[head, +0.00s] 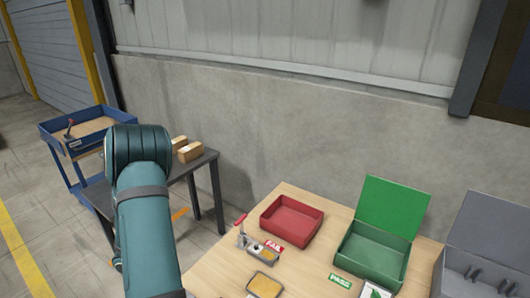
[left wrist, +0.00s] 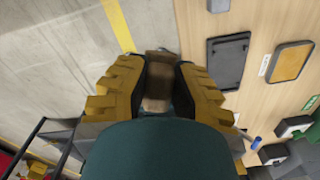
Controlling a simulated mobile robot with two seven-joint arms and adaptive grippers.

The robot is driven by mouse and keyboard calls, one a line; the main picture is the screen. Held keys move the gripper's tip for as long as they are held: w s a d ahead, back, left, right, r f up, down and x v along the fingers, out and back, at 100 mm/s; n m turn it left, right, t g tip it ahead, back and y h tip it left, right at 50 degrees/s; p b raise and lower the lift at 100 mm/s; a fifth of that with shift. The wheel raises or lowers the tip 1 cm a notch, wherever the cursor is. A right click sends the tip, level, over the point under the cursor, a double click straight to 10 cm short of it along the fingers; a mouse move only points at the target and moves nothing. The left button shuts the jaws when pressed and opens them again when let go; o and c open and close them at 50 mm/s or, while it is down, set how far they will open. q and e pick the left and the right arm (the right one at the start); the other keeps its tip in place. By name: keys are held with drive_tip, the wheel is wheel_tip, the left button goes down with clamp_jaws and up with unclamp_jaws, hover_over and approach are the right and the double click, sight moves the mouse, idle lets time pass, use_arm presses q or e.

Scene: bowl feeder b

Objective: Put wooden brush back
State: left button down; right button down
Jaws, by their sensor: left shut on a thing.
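In the left wrist view, my left gripper (left wrist: 160,85) has two yellow stepped fingers shut on a brown wooden piece, which looks like the wooden brush (left wrist: 158,104). The piece sits between the fingers, and its lower part is hidden by the teal wrist. It is held over the floor beside the wooden table edge. In the head view, my teal arm hides most of this gripper and the brush. My right gripper is in neither view.
The wooden table (head: 215,275) carries a red bin (head: 291,220), an open green box (head: 372,250) and a grey case (head: 487,245). Two wooden blocks (head: 190,153) lie on a dark side table (head: 205,160). A blue cart (head: 62,143) stands at the left.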

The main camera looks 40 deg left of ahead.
use_arm(q)
drive_tip(key=shift+w+d+r, duration=0.1)
drive_tip(key=shift+w+r, duration=0.15)
drive_tip(key=shift+r, duration=0.05)
drive_tip(key=shift+w+d, duration=0.15)
drive_tip(key=shift+w, duration=0.15)
drive_tip(key=w+d+r+m, duration=0.3)
drive_tip(key=w+d+m, duration=1.4)
drive_tip(key=m, duration=0.7)
drive_tip(key=w+d+r+m, duration=0.2)
drive_tip(key=w+d+m, duration=0.2)
drive_tip(key=d+m, duration=0.5)
drive_tip(key=w+d+r+m, duration=0.3)
drive_tip(key=d+m, duration=0.7)
drive_tip(key=m, duration=0.7)
drive_tip(key=shift+w+r, duration=0.3)
drive_tip(key=shift+w, duration=0.4)
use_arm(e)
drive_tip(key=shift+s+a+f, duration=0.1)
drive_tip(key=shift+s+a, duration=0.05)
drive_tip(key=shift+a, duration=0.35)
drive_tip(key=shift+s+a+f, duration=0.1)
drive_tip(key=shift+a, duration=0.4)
